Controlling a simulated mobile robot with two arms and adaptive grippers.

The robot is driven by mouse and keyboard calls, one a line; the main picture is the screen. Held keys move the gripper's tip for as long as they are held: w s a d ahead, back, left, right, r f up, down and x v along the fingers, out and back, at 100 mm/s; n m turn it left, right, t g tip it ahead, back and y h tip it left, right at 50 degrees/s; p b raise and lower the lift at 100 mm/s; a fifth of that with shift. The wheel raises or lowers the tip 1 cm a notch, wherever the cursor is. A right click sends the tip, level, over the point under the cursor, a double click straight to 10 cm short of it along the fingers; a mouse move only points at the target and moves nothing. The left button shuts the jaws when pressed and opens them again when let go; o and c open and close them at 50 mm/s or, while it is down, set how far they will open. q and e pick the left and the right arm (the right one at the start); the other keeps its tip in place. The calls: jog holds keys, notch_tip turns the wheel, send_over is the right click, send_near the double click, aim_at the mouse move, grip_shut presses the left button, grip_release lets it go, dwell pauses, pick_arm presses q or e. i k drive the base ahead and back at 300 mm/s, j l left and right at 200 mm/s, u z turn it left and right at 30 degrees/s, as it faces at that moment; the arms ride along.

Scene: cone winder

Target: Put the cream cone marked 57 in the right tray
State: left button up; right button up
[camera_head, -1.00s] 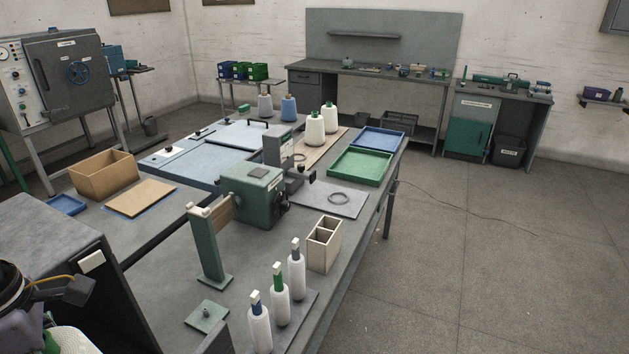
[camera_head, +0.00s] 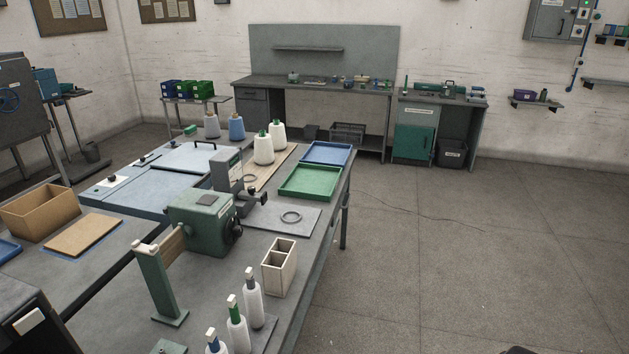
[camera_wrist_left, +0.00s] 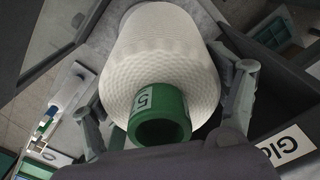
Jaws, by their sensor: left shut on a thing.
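In the left wrist view, my left gripper (camera_wrist_left: 168,108) is shut around a cream cone (camera_wrist_left: 168,55) with a green tube (camera_wrist_left: 160,118). A "5" shows on the tube's label; any further digit is hidden by the curve. In the head view, a green tray (camera_head: 310,195) and a blue tray (camera_head: 347,153) lie at the table's right edge, the blue one behind the green one. Both look empty. Two cream cones with green tips (camera_head: 264,148) stand left of the trays. My right gripper is not in view.
The floor right of the table is open.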

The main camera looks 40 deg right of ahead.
aim_at(313, 182)
jog(key=i+l+z, duration=0.15)
jog(key=i+l, duration=0.45)
jog(key=l, duration=0.5)
jog(key=i+l+z, duration=0.15)
jog(key=i+l, duration=0.5)
jog(key=l, duration=0.4)
jog(key=i+l+z, duration=0.15)
jog(key=i+l, duration=0.55)
jog(key=l, duration=0.25)
jog(key=i+l+z, duration=0.15)
jog(key=i+l, duration=0.6)
jog(key=l, duration=0.1)
